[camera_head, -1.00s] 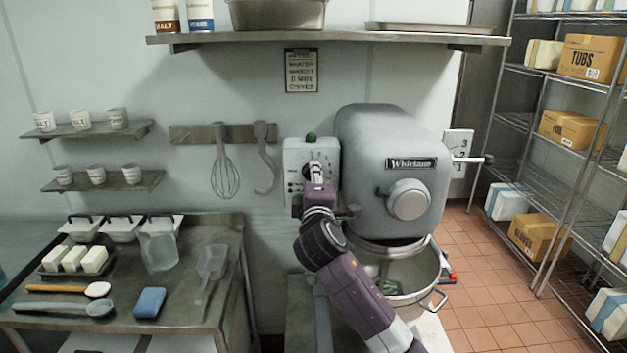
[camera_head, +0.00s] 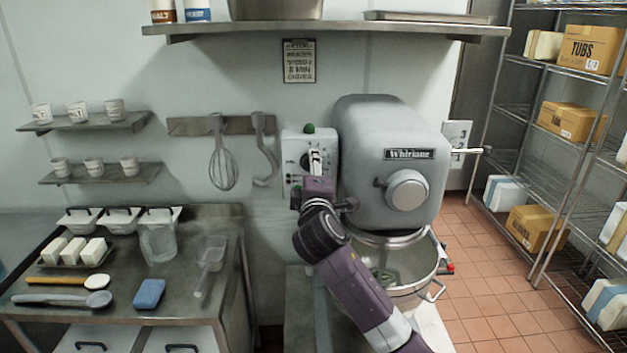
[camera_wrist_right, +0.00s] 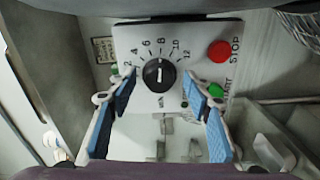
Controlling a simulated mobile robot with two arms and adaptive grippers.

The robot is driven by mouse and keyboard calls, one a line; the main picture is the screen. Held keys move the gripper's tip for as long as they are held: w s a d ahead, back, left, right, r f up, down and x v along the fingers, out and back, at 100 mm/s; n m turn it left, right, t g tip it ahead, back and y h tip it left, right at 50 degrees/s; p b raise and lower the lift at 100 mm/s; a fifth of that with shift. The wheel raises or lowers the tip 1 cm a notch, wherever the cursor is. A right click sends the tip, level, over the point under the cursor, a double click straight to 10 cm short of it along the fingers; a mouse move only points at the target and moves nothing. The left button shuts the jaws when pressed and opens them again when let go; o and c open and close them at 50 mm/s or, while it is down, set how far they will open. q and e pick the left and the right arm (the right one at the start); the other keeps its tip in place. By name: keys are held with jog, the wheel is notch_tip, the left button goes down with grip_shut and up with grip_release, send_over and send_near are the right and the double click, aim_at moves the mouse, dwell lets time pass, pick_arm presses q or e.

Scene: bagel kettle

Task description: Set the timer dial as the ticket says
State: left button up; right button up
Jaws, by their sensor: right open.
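The timer dial (camera_wrist_right: 158,76) is a black round knob with a white pointer line on a pale control panel (camera_wrist_right: 135,45). Numbers 2 to 12 are printed around it, and the pointer stands upright, close to the 8. My right gripper (camera_wrist_right: 162,84) is open, with one blue-padded finger on each side of the dial; I cannot tell whether they touch it. In the head view my right gripper (camera_head: 316,163) is in front of the panel and partly hides the dial. The ticket (camera_head: 299,61) hangs on the wall above; its small print seems to include "8 MIN". My left gripper is not in view.
A red stop button (camera_wrist_right: 219,51) and a green start button (camera_wrist_right: 216,90) sit on the panel beside the dial. The grey mixer (camera_head: 392,150) stands right of the panel. A whisk (camera_head: 222,160) and a hook (camera_head: 265,155) hang to its left.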

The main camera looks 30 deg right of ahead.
jog(key=v, duration=1.1)
jog(key=shift+s, duration=0.3)
